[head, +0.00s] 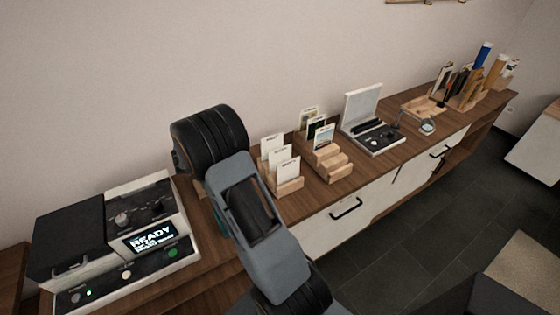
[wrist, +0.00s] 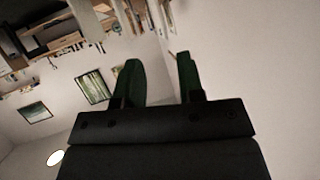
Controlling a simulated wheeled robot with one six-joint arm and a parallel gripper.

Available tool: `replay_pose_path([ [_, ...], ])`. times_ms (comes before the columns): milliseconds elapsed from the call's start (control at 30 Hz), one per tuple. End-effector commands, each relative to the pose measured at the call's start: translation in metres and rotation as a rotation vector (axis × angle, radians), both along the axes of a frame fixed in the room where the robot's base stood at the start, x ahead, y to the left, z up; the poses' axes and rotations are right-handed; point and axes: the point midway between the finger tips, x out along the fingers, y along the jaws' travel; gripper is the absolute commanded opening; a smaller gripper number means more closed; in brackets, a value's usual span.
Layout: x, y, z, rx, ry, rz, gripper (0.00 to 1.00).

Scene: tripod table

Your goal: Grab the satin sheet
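I cannot tell which sheet is the satin one, as the labels are too small to read. White sheets (head: 287,170) stand upright in a stepped wooden holder (head: 290,187) on the sideboard, just right of my arm. A second stepped wooden holder (head: 338,173) to its right bears several picture sheets (head: 323,136). My gripper (wrist: 158,68) shows in the wrist view with its two dark green fingers apart and nothing between them. It points at a pale wall, away from the sheets. In the head view my arm hides the gripper.
A printer (head: 150,238) with a screen reading READY stands at the left. An open case device (head: 372,130), a small wooden tray (head: 420,106) and a rack with rolled tubes (head: 480,85) stand farther right on the wooden sideboard (head: 315,200). Dark floor (head: 420,250) lies open in front.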

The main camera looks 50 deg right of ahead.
Motion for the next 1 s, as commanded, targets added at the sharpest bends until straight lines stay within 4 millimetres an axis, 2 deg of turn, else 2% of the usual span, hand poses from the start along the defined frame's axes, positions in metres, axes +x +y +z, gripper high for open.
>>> replay_pose_path([
  [167, -0.026, -0.006, -0.018, -0.005, 0.109, -0.166, 0.35],
  [333, -0.040, -0.028, -0.031, -0.005, 0.139, -0.209, 0.35],
  [600, -0.051, -0.066, -0.047, -0.006, 0.135, -0.205, 0.35],
  [867, -0.055, -0.079, -0.054, -0.006, 0.135, -0.202, 0.35],
  [1000, -0.061, -0.094, -0.057, -0.005, 0.135, -0.204, 0.35],
])
